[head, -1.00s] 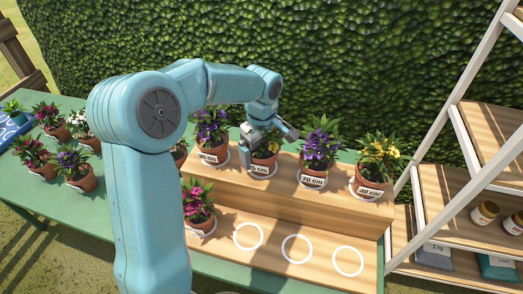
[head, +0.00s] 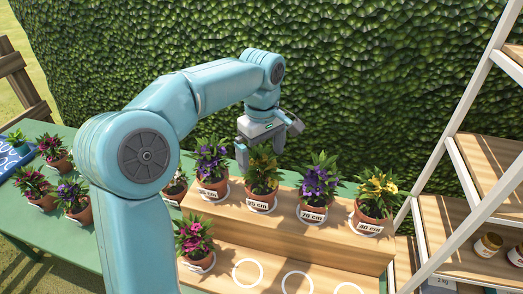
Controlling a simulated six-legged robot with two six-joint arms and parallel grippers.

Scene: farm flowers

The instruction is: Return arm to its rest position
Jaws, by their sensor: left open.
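My left arm comes in from the left and reaches over the stepped wooden stand. Its gripper (head: 262,146) is open and empty, above and slightly behind a potted plant (head: 263,177) on the upper step. I cannot tell whether a fingertip touches the leaves. That plant stands upright between a purple-flowered pot (head: 212,168) on its left and another purple-flowered pot (head: 318,187) on its right. My right gripper is not in view.
A yellow-flowered pot (head: 376,197) ends the upper step. A pink-flowered pot (head: 194,241) stands on the lower step (head: 270,258), beside empty white rings. More pots stand on the green table (head: 50,237). A white-framed shelf (head: 458,140) rises at right; a hedge (head: 350,70) stands behind.

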